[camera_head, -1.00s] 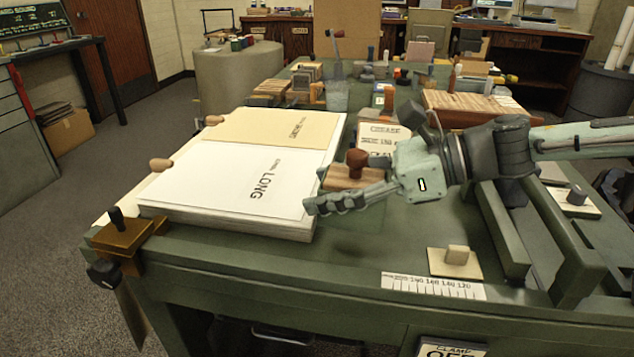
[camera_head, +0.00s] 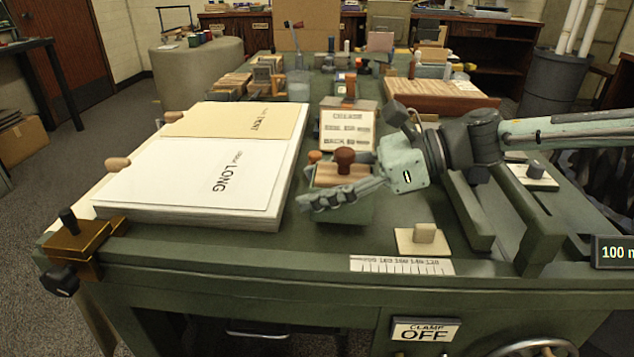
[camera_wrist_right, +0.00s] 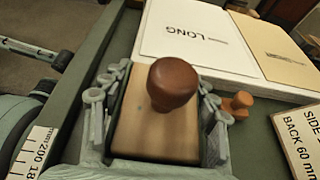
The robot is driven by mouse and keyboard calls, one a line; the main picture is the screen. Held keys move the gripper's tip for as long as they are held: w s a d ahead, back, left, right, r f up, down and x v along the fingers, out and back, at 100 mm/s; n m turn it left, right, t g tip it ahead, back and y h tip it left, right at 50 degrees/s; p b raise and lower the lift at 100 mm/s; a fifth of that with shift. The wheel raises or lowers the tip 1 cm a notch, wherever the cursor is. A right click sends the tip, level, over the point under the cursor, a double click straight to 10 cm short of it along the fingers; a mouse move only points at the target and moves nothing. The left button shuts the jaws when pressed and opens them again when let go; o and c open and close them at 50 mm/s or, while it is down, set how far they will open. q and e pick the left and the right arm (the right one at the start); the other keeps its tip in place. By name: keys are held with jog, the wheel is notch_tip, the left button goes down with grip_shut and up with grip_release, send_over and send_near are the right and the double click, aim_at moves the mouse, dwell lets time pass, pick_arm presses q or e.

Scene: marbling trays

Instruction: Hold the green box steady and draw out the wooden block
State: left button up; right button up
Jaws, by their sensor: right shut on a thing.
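The green box (camera_head: 352,213) sits on the green bench, right of the white paper stack, partly hidden by my right gripper. The wooden block (camera_head: 326,176) is in the box's open top and carries a round brown knob (camera_head: 345,158). My right gripper (camera_head: 340,193) reaches in from the right and is shut on the green box. In the right wrist view its fingers (camera_wrist_right: 155,110) lie along both sides of the box, with the wooden block (camera_wrist_right: 150,136) and brown knob (camera_wrist_right: 172,82) between them. My left gripper is not in view.
A paper stack (camera_head: 190,205) marked LONG lies to the left. A small orange knob (camera_head: 315,156) stands beside the box. A lettered card (camera_head: 347,128) lies behind it. A pale block on a plate (camera_head: 424,238) and a ruler strip (camera_head: 400,265) are at the front.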

jog(key=shift+f+b, duration=0.6)
jog(key=shift+f, duration=0.35)
dwell(0.4)
jog(key=o, duration=0.6)
jog(key=c, duration=0.6)
